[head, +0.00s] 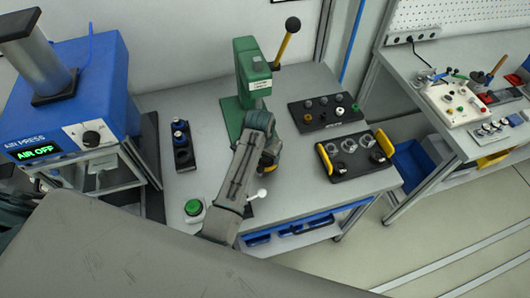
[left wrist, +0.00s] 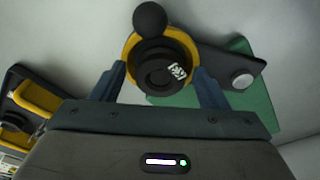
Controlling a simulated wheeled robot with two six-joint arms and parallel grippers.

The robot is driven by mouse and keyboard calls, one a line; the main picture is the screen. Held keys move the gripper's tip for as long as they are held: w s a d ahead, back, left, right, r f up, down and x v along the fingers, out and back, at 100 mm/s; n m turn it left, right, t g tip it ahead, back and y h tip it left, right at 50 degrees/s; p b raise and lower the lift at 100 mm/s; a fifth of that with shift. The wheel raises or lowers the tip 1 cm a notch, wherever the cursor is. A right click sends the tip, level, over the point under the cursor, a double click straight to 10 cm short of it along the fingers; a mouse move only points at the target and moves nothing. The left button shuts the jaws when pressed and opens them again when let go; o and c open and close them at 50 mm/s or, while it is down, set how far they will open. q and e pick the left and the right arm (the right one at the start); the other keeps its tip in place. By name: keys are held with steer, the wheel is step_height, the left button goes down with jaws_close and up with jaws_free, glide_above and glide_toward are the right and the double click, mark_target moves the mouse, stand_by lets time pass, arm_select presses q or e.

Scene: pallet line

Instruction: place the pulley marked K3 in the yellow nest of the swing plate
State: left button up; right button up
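A black pulley with a white mark that looks like K3 (left wrist: 160,68) sits within the yellow nest (left wrist: 129,50) in the left wrist view. The dark swing plate (left wrist: 222,66) carries this nest over a green base, with a silver pivot at its right end. My left gripper (left wrist: 158,80) has its two blue-grey fingers apart, one on each side of the pulley, with small gaps. In the head view the left gripper (head: 266,160) is by the foot of the green press (head: 252,80), and my arm hides the pulley. My right gripper is not in view.
A black tray with yellow handles (head: 336,176) and a dark board with several round parts (head: 318,125) are to the right. A narrow black rack (head: 182,160) and a green button (head: 193,208) are to the left. The blue air press (head: 100,90) shows AIR OFF.

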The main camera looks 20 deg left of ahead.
mark_target(264, 159)
arm_select(q)
steer(key=shift+w, duration=0.2)
steer(key=shift+w+r, duration=0.1)
steer(key=shift+r, duration=0.05)
steer(key=r+b, duration=0.1)
steer(key=r, duration=0.1)
steer(key=s+r+b, duration=0.1)
steer(key=r, duration=0.2)
steer(key=r+b, duration=0.1)
steer(key=r, duration=0.2)
steer(key=shift+s, duration=0.2)
steer(key=r, duration=0.3)
steer(key=shift+s+a+r, duration=0.15)
steer(key=shift+s+r, duration=0.1)
steer(key=shift+s, duration=0.05)
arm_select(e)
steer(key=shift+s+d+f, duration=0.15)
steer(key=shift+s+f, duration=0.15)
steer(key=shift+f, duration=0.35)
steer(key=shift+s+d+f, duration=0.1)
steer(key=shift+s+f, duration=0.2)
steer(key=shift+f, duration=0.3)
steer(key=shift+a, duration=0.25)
